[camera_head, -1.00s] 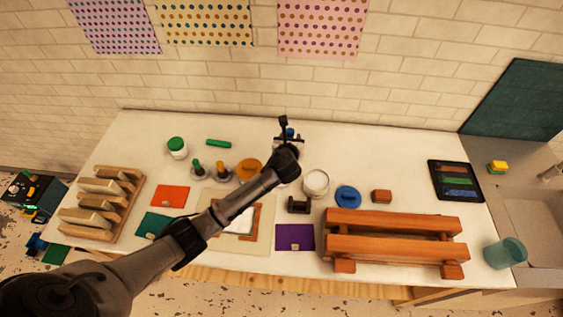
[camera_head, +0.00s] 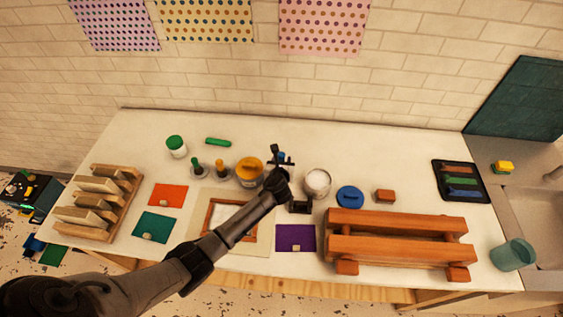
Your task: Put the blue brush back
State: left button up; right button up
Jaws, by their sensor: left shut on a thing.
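My left gripper (camera_head: 281,161) is over the middle of the table, to the right of the yellow-orange pot. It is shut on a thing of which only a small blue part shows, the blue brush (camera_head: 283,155). The gripper and wrist hide most of it, and I cannot tell its height above the table. A green-handled brush (camera_head: 194,162) and an orange-handled brush (camera_head: 219,164) stand upright in small grey holders to the left. A holder for the blue brush is not clearly visible. My right gripper is not in view.
The yellow-orange pot (camera_head: 249,172) and an open white pot (camera_head: 317,182) stand on either side of my gripper. A small black object (camera_head: 299,206) is close to my wrist. A wooden press (camera_head: 397,240) fills the front right. The table behind my gripper is clear.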

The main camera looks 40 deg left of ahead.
pick_arm(q)
jog(key=shift+f+b, duration=1.85)
jog(key=shift+f, duration=0.05)
jog(key=shift+f+b, duration=0.6)
jog(key=shift+f, duration=0.45)
jog(key=shift+f+b, duration=0.35)
jog(key=shift+f, duration=0.3)
jog(key=o, duration=1.5)
jog(key=shift+r, duration=0.1)
jog(key=shift+r+p, duration=4.45)
jog(key=shift+p, duration=0.5)
